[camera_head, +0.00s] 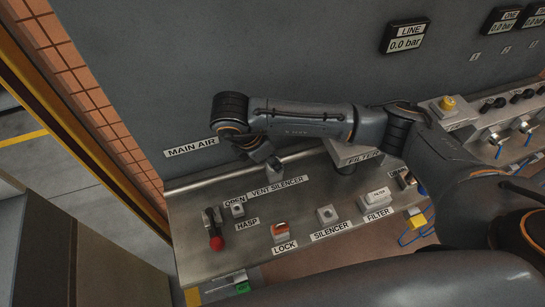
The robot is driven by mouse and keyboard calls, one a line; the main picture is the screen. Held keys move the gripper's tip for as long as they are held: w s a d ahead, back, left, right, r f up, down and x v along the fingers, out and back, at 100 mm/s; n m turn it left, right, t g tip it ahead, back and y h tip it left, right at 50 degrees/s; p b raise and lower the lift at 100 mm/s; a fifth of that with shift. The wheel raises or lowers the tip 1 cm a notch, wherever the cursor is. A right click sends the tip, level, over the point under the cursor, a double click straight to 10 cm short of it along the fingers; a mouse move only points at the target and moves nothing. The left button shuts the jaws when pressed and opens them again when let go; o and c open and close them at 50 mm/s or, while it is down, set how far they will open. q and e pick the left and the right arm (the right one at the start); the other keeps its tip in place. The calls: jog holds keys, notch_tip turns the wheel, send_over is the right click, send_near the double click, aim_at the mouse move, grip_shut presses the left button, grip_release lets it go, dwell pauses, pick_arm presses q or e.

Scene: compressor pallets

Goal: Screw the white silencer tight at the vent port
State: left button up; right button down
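The VENT SILENCER label (277,186) is on the sloped metal panel, just below a small grey block (275,174) at the vent port. My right arm reaches across from the right, and its gripper (268,160) points down at this block. The fingertips are small and dark there, and I cannot tell whether they are open or shut. No white silencer can be made out; anything between the fingers is hidden. The holder marked SILENCER (327,213) shows a small round dark spot on top and no white part. My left gripper is not in view.
The grey wall with the MAIN AIR label (191,147) rises close behind my arm.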

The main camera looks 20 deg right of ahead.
jog(key=shift+w+r+m, duration=0.2)
jog(key=shift+r+m, duration=0.05)
jog(key=shift+m, duration=0.35)
jog(key=c, duration=1.1)
grip_release()
jog(key=shift+o, duration=0.8)
jog(key=shift+s+f, duration=0.1)
jog(key=shift+s, duration=0.05)
jog(key=n+t, duration=0.1)
jog(key=n, duration=0.2)
jog(key=shift+s+n, duration=0.15)
jog(key=shift+n, duration=0.25)
jog(key=shift+f, duration=0.1)
jog(key=n+t, duration=0.1)
jog(key=n, duration=0.2)
jog(key=shift+d+y, duration=0.1)
jog(key=shift+y, duration=0.3)
jog(key=shift+n, duration=0.3)
